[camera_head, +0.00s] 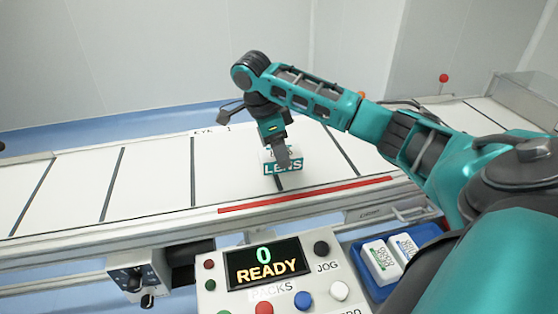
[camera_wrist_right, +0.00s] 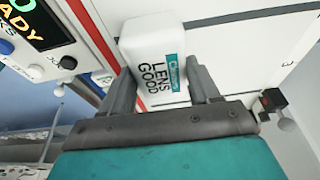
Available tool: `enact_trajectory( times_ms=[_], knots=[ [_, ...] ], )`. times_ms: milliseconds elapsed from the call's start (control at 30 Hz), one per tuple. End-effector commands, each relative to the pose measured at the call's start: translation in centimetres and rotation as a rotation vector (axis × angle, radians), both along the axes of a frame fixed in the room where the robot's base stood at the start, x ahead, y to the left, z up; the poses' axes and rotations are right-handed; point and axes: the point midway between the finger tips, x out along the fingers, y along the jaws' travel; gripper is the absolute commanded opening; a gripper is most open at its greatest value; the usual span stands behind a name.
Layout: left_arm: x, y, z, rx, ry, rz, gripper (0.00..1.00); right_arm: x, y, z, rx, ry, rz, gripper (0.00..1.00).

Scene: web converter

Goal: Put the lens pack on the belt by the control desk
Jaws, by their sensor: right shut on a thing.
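In the wrist view the lens pack (camera_wrist_right: 153,58) also shows black "LENS GOOD" print. My right gripper (camera_head: 280,158) is shut on it, one finger on each side, and holds it at the belt (camera_head: 160,185). I cannot tell whether the pack touches the belt. The belt is white with dark cross lines and runs behind the control desk (camera_head: 285,285), whose display reads "0 READY". My left gripper is not in view.
A blue tray (camera_head: 362,262) with two white packs (camera_head: 382,262) stands right of the desk. A red strip (camera_head: 305,195) runs along the belt's near edge. A small box with knobs (camera_head: 138,277) hangs below the belt at left. The belt left of the pack is clear.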

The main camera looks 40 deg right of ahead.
Motion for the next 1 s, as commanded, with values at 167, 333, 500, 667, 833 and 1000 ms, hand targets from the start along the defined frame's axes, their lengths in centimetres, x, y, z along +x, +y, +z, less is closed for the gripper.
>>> enact_trajectory(
  times_ms=[167, 333, 500, 667, 833, 1000],
  knots=[
    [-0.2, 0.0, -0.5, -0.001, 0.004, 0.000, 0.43, 0.0, 0.0, -2.4, -0.001, 0.002, 0.001, 0.21],
    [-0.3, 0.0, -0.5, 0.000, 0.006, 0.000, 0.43, 0.0, 0.0, -2.5, 0.000, 0.002, 0.001, 0.21],
    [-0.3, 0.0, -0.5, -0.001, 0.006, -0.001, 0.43, -0.1, 0.0, -2.5, -0.001, 0.003, 0.001, 0.75],
    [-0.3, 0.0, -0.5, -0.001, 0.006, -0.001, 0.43, -0.1, 0.0, -2.5, -0.001, 0.003, 0.000, 0.91],
    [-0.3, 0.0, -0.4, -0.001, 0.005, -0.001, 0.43, 0.0, 0.0, -2.5, 0.000, 0.002, 0.001, 0.91],
    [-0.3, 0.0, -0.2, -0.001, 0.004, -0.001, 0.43, 0.1, 0.1, -1.8, 0.000, 0.000, 0.001, 0.91]
  ],
)
